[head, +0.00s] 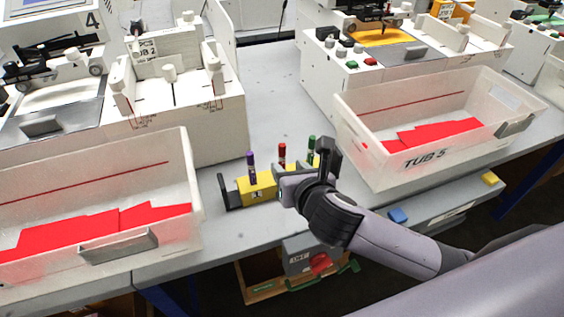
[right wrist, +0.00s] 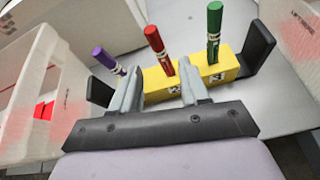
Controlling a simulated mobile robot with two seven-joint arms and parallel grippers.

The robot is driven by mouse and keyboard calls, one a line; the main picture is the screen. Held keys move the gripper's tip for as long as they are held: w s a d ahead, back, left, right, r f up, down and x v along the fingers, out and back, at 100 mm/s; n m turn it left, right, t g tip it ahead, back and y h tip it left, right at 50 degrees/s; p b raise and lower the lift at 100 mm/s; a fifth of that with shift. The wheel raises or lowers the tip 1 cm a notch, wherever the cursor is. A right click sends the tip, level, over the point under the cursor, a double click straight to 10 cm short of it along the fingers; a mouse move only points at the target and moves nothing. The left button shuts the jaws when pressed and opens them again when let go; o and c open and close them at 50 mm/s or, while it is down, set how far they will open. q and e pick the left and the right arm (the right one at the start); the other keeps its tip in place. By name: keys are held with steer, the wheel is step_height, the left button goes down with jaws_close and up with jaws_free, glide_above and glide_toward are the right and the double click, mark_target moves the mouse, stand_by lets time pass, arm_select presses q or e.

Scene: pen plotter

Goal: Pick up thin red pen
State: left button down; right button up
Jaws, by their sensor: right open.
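A red pen (head: 282,155) stands upright in a yellow pen holder block (head: 258,188) on the grey table, between a purple pen (head: 250,166) and a green pen (head: 311,152). In the right wrist view the red pen (right wrist: 157,46) rises beyond my right gripper (right wrist: 160,88), between the lines of its two fingers. That gripper is open and empty, low at the near side of the block. In the head view my right gripper (head: 288,186) hides part of the block and the lower part of the green pen. My left gripper is not in view.
Black end brackets (head: 228,194) flank the block. A translucent tub with red sheets (head: 195,185) stands left, and another marked TUB 5 (head: 372,157) stands right. White plotter machines (head: 190,130) stand behind. The grey table (head: 270,90) between them is clear.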

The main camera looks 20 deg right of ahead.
mark_target(283, 158)
steer(key=shift+w+r+n+t, duration=0.3)
steer(key=shift+w+n, duration=0.2)
steer(key=shift+n, duration=0.4)
steer(key=shift+w+f, duration=0.1)
steer(key=shift+w, duration=0.15)
steer(key=shift+x, duration=3.25)
steer(key=shift+d+f, duration=0.15)
jaws_close()
